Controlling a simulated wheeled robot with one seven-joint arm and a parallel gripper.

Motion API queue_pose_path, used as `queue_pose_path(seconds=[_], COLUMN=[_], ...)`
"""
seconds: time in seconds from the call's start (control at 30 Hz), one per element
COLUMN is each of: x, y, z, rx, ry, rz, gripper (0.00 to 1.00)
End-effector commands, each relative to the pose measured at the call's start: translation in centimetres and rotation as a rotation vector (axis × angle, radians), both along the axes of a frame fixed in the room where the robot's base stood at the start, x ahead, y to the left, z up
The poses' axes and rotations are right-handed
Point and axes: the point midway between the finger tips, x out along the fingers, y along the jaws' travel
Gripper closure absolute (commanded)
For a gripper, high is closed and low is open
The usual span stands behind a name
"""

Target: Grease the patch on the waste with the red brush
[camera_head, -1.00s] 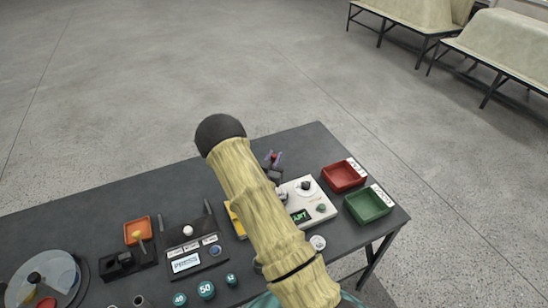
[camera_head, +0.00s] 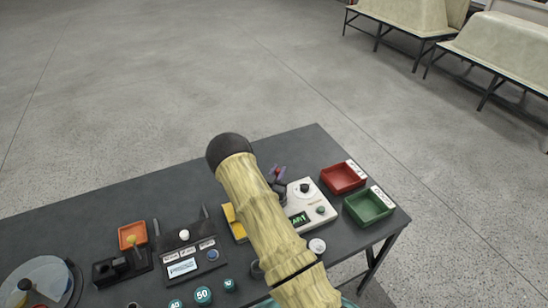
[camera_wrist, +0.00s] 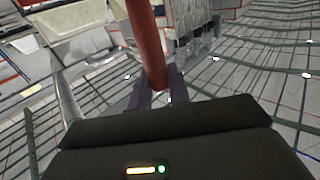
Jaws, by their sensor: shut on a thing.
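My gripper (camera_wrist: 155,92) has purple fingers and is shut on a red rod, the handle of the red brush (camera_wrist: 147,45), in the wrist view. The handle runs up and out of the top of that view, so the bristles are hidden.
The dark table (camera_head: 95,200) carries a red tray (camera_head: 343,179), a green tray (camera_head: 369,206), a white box (camera_head: 318,208) with a green display, a black panel (camera_head: 184,248), and an orange tray (camera_head: 132,235). Pale bathtub shells (camera_head: 502,42) stand on frames at back right. The floor beyond is clear.

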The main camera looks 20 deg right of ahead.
Motion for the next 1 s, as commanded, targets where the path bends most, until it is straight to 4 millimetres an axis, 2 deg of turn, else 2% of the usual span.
queue_pose_path(seconds=[0.2,0.5,0.7,0.77,0.8,1.0], x=[0.1,0.2,-0.1,-0.2,-0.2,-0.3], y=[-1.3,1.3,1.9,1.5,1.4,1.2], z=[0.2,0.0,-0.1,0.8,2.1,3.7], rx=[0.000,0.002,0.001,0.000,0.000,0.001], ry=[0.001,0.001,0.000,0.000,-0.003,0.001], rz=[0.010,0.011,-0.008,-0.012,-0.014,-0.017], gripper=[1.00,1.00,1.00,1.00,1.00,1.00])
